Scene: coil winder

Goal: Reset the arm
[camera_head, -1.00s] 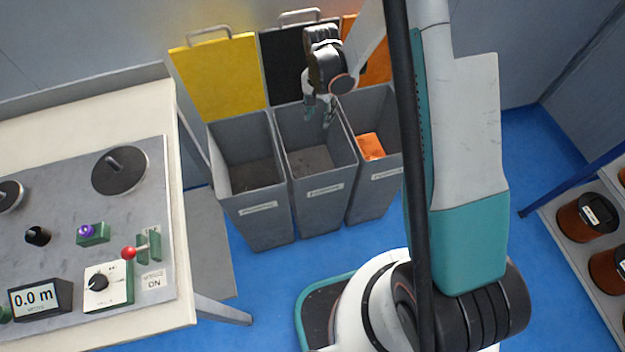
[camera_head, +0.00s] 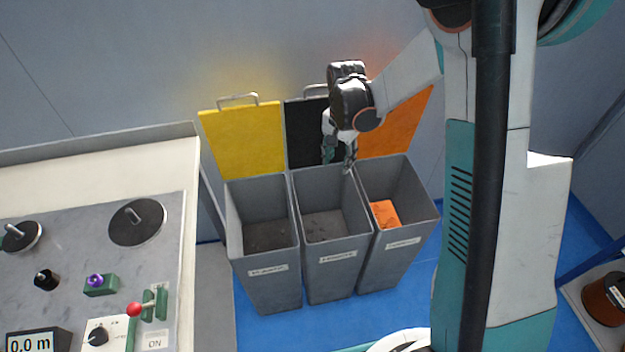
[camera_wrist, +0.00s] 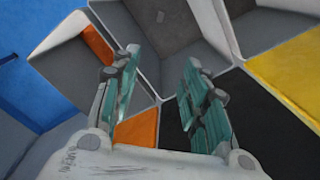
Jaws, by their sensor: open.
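My gripper (camera_head: 340,158) hangs over the back rim of the middle grey bin (camera_head: 330,262), in front of its raised black lid (camera_head: 303,140). In the wrist view my gripper (camera_wrist: 158,72) has its two teal fingers apart, with nothing between them. My arm reaches in from the right side of the head view and bends down at the wrist.
A left bin (camera_head: 262,285) with a yellow lid (camera_head: 242,142) and a right bin (camera_head: 410,250) with an orange lid (camera_head: 405,120) flank the middle one. An orange item (camera_head: 384,214) lies in the right bin. A control table (camera_head: 190,215) stands at left.

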